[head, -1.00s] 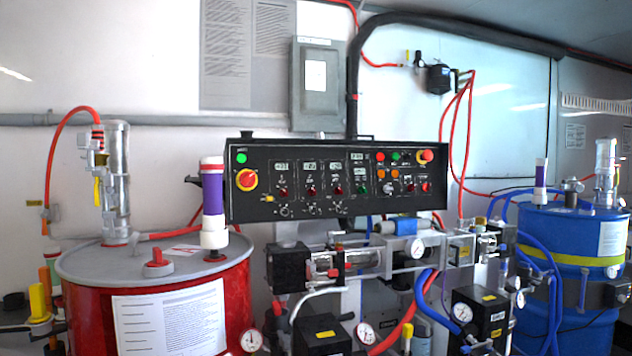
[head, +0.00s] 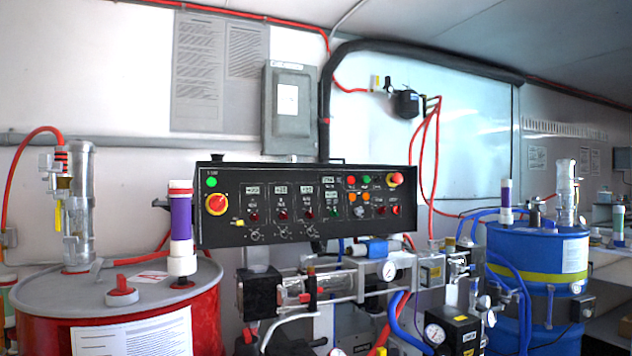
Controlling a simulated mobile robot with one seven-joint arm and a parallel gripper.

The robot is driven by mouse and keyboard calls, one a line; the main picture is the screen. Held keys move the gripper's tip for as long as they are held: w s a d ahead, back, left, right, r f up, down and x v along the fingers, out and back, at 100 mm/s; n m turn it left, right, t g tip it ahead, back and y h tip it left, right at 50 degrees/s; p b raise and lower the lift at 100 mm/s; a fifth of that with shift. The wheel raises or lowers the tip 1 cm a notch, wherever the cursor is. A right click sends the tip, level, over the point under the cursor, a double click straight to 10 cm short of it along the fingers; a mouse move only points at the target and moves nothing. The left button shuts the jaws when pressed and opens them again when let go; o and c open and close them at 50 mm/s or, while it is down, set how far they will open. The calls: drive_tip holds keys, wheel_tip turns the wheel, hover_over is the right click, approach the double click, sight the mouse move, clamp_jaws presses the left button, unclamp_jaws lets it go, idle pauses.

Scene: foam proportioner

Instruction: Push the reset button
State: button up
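A black control panel (head: 300,235) stands in the middle of the head view, mounted above the pump assembly. The labels are too small to read, so I cannot tell which one is the reset button. My gripper is not in view.
A red drum (head: 130,315) stands at the lower left, its white and purple cylinder (head: 181,225) close to the panel's left end. A blue drum (head: 530,285) stands at the right. Pumps, gauges and hoses (head: 400,300) crowd the space under the panel.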

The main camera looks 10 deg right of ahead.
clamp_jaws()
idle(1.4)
